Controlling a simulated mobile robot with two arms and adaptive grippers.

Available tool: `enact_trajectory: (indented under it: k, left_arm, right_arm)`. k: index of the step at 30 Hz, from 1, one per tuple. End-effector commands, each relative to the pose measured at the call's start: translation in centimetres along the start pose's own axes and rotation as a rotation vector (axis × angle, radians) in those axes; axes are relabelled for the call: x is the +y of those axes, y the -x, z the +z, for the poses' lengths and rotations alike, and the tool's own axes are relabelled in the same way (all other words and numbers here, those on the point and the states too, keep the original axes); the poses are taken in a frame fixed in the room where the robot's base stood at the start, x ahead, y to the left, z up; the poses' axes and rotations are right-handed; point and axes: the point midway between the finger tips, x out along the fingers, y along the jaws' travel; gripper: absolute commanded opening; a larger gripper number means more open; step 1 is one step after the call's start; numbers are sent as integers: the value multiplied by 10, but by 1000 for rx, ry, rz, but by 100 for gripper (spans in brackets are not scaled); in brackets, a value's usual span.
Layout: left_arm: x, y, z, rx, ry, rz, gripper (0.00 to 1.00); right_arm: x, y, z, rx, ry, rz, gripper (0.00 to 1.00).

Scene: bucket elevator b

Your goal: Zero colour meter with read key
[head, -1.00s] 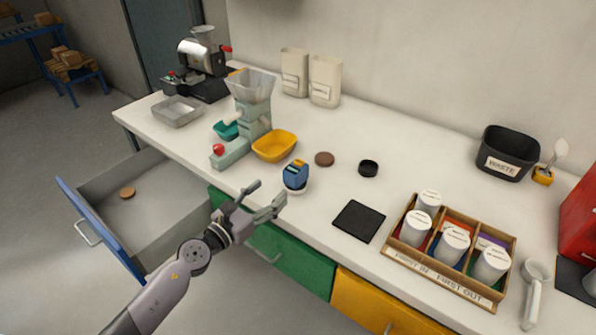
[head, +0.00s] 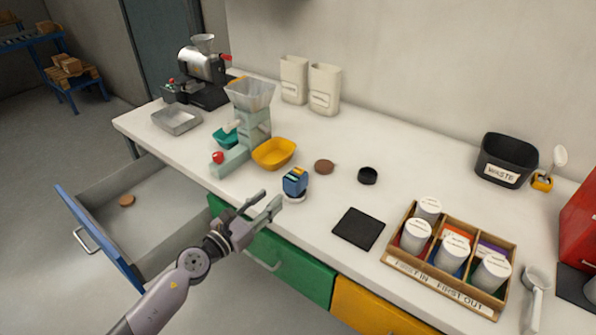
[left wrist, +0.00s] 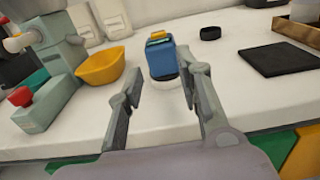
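The colour meter is a small blue device (head: 295,182) with a dark top and a white round base, standing on the counter near its front edge. It also shows in the left wrist view (left wrist: 162,58), just beyond the fingertips. My left gripper (head: 261,199) is open and empty, in front of the meter and slightly to its left, with the fingers apart. In the left wrist view the gripper (left wrist: 160,82) has the meter between and beyond its two fingers, not touching as far as I can see. The read key is too small to make out. My right gripper is not in view.
A yellow bowl (head: 274,153) and a green dosing machine (head: 252,118) stand left of the meter. A brown disc (head: 325,166), a black ring (head: 367,175) and a black mat (head: 359,228) lie to the right. A blue-fronted drawer (head: 98,236) is open at the left.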

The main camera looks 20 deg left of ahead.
Motion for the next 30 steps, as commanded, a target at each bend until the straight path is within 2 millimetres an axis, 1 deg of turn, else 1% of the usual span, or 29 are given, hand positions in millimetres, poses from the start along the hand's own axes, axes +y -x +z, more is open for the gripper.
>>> enact_trajectory:
  k: [1, 12, 14, 30]
  left_arm:
    - [0, 0, 0, 0, 0, 0, 28]
    - [0, 0, 0, 0, 0, 0, 3]
    - [0, 0, 0, 0, 0, 0, 0]
    - [0, 0, 0, 0, 0, 0, 0]
  right_arm:
    - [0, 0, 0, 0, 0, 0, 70]
    - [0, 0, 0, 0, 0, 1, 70]
    - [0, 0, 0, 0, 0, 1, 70]
    - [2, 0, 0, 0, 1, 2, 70]
